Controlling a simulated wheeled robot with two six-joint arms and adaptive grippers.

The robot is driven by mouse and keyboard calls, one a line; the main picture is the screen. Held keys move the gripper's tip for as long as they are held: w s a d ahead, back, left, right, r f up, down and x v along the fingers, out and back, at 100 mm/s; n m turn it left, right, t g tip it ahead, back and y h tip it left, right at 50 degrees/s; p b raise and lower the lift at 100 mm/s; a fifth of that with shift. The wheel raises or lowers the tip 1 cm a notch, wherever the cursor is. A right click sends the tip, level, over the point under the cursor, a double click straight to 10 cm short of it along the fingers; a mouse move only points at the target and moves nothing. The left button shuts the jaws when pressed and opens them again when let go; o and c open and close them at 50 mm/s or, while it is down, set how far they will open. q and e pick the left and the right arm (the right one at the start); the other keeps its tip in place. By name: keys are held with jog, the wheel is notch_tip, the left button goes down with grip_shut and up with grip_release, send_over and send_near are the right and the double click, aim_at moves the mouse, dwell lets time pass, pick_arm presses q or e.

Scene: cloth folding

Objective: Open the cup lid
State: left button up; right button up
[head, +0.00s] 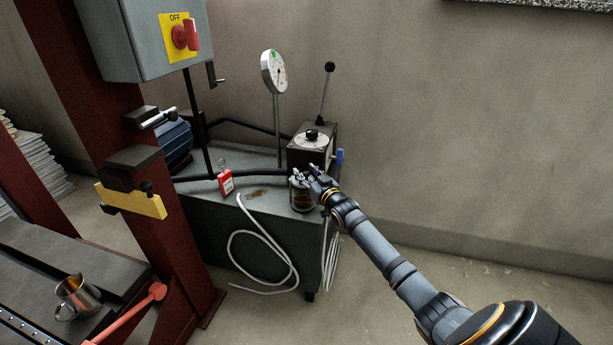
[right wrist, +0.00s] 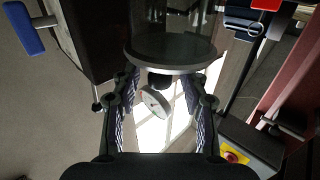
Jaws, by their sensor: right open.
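A small dark glass cup (head: 302,199) stands at the front right of the grey machine cabinet. In the right wrist view, which is upside down, it shows as a dark cylinder (right wrist: 172,25) with a flat metallic rim or lid edge (right wrist: 170,60). My right gripper (head: 308,178) is at the top of the cup, its fingers partly hiding it. In the right wrist view my right gripper (right wrist: 162,88) is open, with one finger on each side near the rim. I cannot tell whether they touch it. My left gripper is not in view.
A black box with a lever (head: 313,152) stands right behind the cup. A round gauge (head: 274,72) on a post, a red tag (head: 226,182) and a white hose (head: 262,250) are nearby. A metal mug (head: 78,296) is on the dark bench at lower left.

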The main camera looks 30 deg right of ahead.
grip_shut()
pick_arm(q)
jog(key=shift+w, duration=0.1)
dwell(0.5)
